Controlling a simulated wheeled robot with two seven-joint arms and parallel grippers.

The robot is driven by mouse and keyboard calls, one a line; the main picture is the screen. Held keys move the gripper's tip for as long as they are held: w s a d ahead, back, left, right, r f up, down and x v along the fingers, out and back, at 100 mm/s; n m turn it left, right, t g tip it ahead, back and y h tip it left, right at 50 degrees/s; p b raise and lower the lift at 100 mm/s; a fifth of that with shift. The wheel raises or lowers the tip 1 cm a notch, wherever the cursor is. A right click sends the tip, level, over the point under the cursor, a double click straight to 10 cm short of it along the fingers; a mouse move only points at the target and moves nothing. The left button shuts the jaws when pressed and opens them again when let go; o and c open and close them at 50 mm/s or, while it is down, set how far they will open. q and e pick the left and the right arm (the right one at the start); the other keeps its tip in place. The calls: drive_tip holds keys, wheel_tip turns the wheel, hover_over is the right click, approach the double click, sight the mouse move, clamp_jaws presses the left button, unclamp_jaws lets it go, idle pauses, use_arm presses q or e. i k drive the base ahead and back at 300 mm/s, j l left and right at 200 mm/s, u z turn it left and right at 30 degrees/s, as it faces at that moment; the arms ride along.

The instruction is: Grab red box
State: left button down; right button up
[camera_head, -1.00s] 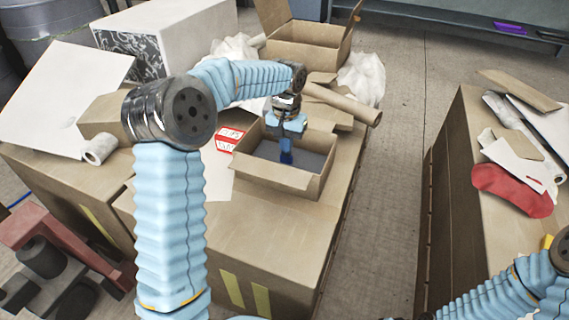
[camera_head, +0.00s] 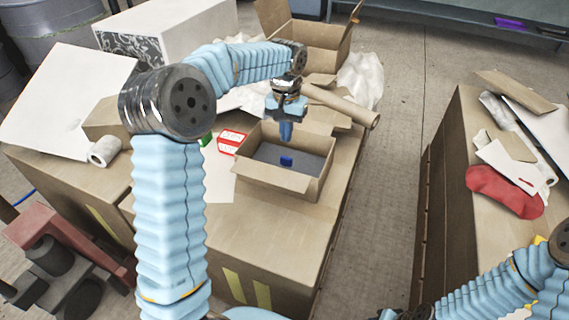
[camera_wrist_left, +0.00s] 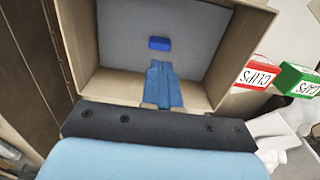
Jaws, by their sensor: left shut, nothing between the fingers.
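The red box (camera_head: 231,141), labelled CLIPS, lies on the large cardboard box just left of an open carton. It also shows at the right of the left wrist view (camera_wrist_left: 257,74), beside a green CLIPS box (camera_wrist_left: 299,80). In the head view only a sliver of the green box (camera_head: 206,139) shows past my arm. My left gripper (camera_head: 286,134) is above the open carton, shut and empty, pointing down, to the right of the red box. In the left wrist view its blue fingers (camera_wrist_left: 160,68) are together. My right gripper is out of view.
The open carton (camera_head: 271,190) has a grey floor with a small blue block (camera_head: 286,160) on it. A cardboard tube (camera_head: 340,104) and another open carton (camera_head: 318,55) are behind. A white sheet (camera_head: 218,180) lies near the red box.

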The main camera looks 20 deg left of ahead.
sight(229, 140)
drive_tip(key=k+l, duration=0.2)
drive_tip(key=l, duration=0.2)
drive_tip(key=k+l, duration=0.45)
drive_tip(key=l, duration=0.3)
